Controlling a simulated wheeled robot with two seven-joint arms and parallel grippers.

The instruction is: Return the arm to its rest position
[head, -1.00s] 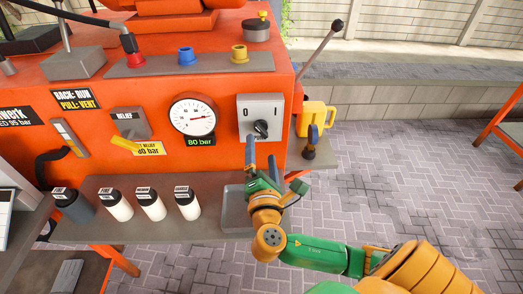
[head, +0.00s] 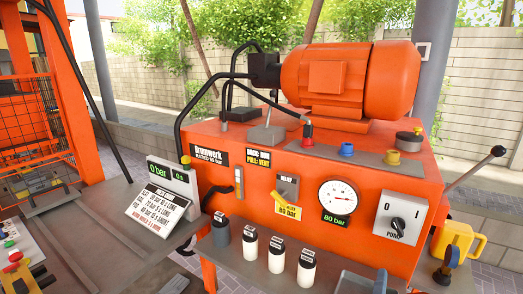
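Only a blue fingertip of my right gripper (head: 380,281) shows, at the bottom edge of the head view, below the pump switch and beside the grey tray (head: 352,284). The rest of that gripper and its arm are cut off by the frame, so I cannot tell whether it is open or shut. The fingertip is apart from the grey pump switch (head: 384,210), which has a black knob between the marks 0 and 1. My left gripper is not in view.
The orange power unit (head: 230,205) carries a large motor (head: 345,80), a gauge (head: 338,197) and levers. Several bottles (head: 277,254) stand on its front shelf. A yellow jug (head: 459,238) is at the right. A caged orange frame (head: 35,130) and a button panel (head: 20,262) are at the left.

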